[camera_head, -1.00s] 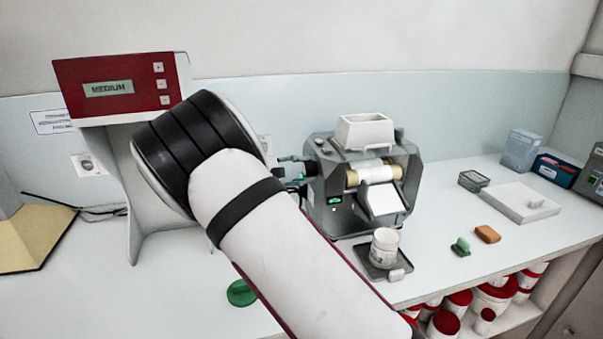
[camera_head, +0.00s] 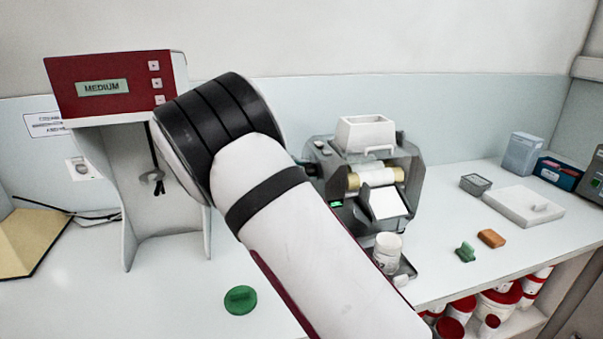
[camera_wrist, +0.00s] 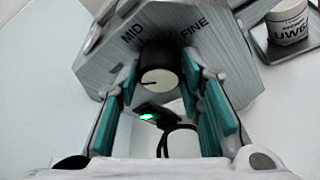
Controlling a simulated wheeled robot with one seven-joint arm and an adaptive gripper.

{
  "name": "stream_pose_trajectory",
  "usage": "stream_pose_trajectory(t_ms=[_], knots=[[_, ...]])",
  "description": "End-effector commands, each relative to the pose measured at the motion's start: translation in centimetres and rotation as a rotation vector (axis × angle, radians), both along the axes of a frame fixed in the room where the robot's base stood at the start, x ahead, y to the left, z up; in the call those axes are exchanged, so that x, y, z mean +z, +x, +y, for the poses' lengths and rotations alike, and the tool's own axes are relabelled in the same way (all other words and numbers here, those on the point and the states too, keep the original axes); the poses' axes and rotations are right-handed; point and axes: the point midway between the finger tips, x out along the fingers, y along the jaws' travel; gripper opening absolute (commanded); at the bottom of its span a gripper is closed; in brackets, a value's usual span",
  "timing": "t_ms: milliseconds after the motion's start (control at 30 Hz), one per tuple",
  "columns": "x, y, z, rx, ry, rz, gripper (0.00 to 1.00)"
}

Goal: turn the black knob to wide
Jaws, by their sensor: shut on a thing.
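The black knob (camera_wrist: 159,72) is on the side panel of the grey cream mill (camera_head: 337,215), between the printed words MID and FINE in the wrist view. Its pale face carries a short dark mark pointing to the left. The word WIDE is not in view. My gripper (camera_wrist: 160,62) is shut on the knob, with one teal-padded finger on each side. In the head view my arm hides the gripper and the knob. A small green light (camera_wrist: 148,117) glows below the knob.
A red panel (camera_head: 65,95) reading MEDIUM stands at the left. A white jar (camera_head: 388,246) stands on a tray at the mill's front. A green lid (camera_head: 240,299) lies on the bench. Green and orange blocks (camera_head: 491,238), a white slab and boxes are at the right.

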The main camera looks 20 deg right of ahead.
Motion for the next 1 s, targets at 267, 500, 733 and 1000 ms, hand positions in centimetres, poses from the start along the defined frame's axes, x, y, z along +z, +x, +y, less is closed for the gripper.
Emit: stream_pose_trajectory(t_ms=[267,500,733,1000], knots=[[-0.1,0.0,0.1,0.003,0.002,0.0,0.54],[0.0,0.0,0.0,0.0,0.001,-0.001,0.54],[0.5,-0.4,1.8,0.003,0.001,-0.002,0.54],[2.1,-1.8,6.9,0.004,0.001,-0.002,0.54]])
